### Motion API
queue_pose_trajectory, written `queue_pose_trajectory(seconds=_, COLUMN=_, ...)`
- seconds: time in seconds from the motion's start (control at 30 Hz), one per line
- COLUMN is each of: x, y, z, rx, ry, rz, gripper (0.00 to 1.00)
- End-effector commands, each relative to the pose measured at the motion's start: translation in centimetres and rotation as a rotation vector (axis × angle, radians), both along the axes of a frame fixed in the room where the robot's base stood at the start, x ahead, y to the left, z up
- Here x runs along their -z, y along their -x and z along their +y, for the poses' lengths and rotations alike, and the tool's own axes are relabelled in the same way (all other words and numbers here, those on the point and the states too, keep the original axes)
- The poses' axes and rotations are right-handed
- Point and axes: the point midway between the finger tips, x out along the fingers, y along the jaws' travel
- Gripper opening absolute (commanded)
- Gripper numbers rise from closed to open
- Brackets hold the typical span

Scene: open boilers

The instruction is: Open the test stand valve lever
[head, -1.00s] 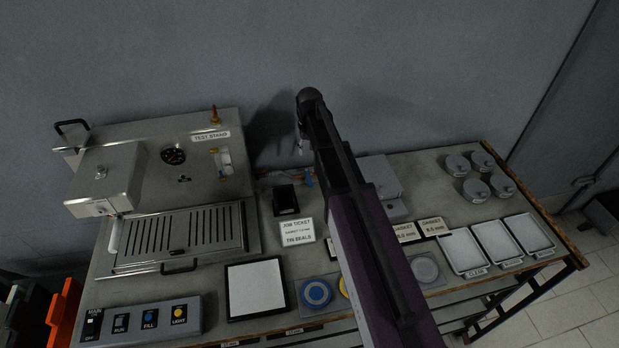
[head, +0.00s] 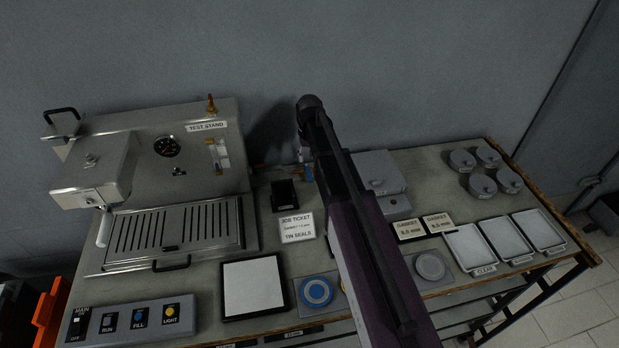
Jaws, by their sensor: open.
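The metal test stand (head: 225,180) stands at the left of the bench, with a gauge, a sight tube and a brass fitting on top. A brass pipe piece (head: 263,169) comes out low at its right side. A small blue part (head: 309,172), perhaps the valve lever, shows just left of my arm; its shape and setting are too small to tell. My arm rises across the middle of the picture. Only a sliver of my gripper (head: 302,152) shows below the arm's far end, seemingly above and behind the blue part. Its fingers are mostly hidden; no held object shows.
A black block (head: 285,194) and a job ticket card (head: 297,227) lie left of my arm. A grey box (head: 376,172), gasket cards, trays (head: 470,248) and round weights (head: 482,172) lie to the right. A switch panel (head: 130,322) is at the front left. The wall is behind.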

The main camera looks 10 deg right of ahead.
Motion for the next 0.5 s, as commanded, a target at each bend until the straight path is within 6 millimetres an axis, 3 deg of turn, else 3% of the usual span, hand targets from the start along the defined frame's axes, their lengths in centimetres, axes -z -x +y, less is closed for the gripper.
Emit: queue_pose_trajectory(seconds=0.5, x=4.3, y=0.0, z=0.0, rx=0.0, ry=0.0, rz=0.0, gripper=0.6)
